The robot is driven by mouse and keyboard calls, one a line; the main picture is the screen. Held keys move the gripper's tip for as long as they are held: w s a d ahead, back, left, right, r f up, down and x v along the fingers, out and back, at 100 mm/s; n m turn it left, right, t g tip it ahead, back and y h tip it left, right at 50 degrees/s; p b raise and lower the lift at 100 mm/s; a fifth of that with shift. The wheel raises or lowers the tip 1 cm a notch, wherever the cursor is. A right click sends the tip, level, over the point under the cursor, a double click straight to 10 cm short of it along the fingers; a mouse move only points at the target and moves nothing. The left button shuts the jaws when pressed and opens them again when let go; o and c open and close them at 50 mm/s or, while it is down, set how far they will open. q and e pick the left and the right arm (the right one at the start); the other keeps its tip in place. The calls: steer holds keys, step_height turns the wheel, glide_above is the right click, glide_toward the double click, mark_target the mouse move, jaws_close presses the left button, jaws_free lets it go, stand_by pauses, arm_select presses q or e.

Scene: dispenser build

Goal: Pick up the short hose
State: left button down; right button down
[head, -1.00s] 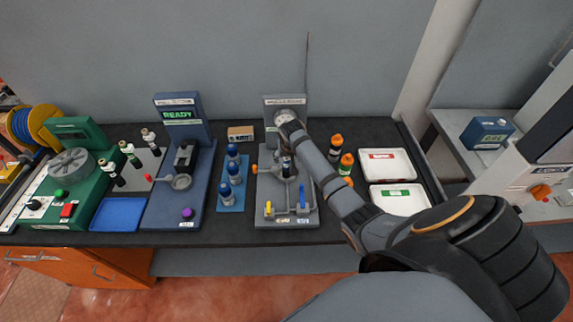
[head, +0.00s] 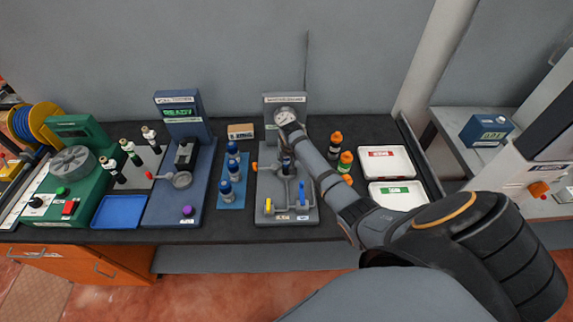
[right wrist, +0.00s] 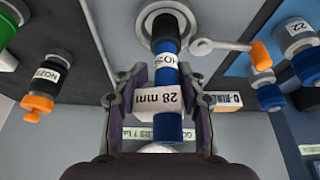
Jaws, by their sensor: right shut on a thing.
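A blue cylinder (right wrist: 175,132) with a white "28 mm" tag, which looks like the short hose, is between my right gripper's fingers (right wrist: 162,97) in the right wrist view. The gripper is shut on it. My left gripper is not in view.
The gauge (head: 285,118) rises close behind my gripper. A blue tray (head: 119,211) lies further left.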

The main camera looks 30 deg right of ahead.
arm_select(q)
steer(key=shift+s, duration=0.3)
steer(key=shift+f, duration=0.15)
arm_select(e)
steer(key=shift+d+r, duration=0.1)
